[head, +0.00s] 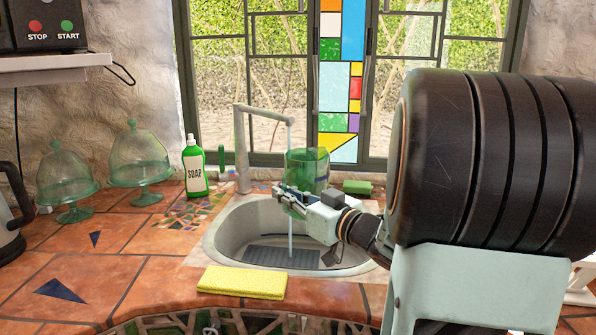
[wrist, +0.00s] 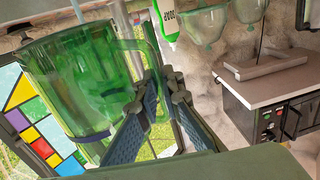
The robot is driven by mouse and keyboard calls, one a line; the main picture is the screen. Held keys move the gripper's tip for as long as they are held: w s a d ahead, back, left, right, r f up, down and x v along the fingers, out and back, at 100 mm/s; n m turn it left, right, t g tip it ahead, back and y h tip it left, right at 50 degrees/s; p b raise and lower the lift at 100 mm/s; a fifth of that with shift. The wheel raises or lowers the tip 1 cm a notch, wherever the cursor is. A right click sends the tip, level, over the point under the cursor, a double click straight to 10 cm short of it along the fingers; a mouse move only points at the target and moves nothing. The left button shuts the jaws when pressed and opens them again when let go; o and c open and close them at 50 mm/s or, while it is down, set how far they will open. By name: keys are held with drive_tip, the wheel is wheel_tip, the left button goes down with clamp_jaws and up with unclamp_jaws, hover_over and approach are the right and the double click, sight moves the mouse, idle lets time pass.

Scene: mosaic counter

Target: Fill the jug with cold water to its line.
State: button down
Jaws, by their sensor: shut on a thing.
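A see-through green jug (head: 308,168) is held upright above the sink, under the tap's spout. My gripper (head: 288,196) is shut on its handle, which shows between the finger pads in the wrist view (wrist: 141,75). The grey tap (head: 241,150) is running. Its thin stream (head: 289,135) comes down at the jug's left edge and shows again below my gripper, reaching the sink floor. I cannot tell whether any of it enters the jug. The jug (wrist: 75,80) fills the left of the wrist view.
The sink (head: 222,232) has a dark grate at its bottom. A yellow sponge (head: 242,282) lies at its front edge. A soap bottle (head: 195,166) and two green glass domes (head: 138,155) stand left. A green block (head: 357,187) lies behind. A kettle (head: 10,215) stands far left.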

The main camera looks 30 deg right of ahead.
drive_tip(key=w, duration=0.8)
drive_tip(key=shift+w+a, duration=0.35)
drive_tip(key=shift+r, duration=0.15)
idle(6.7)
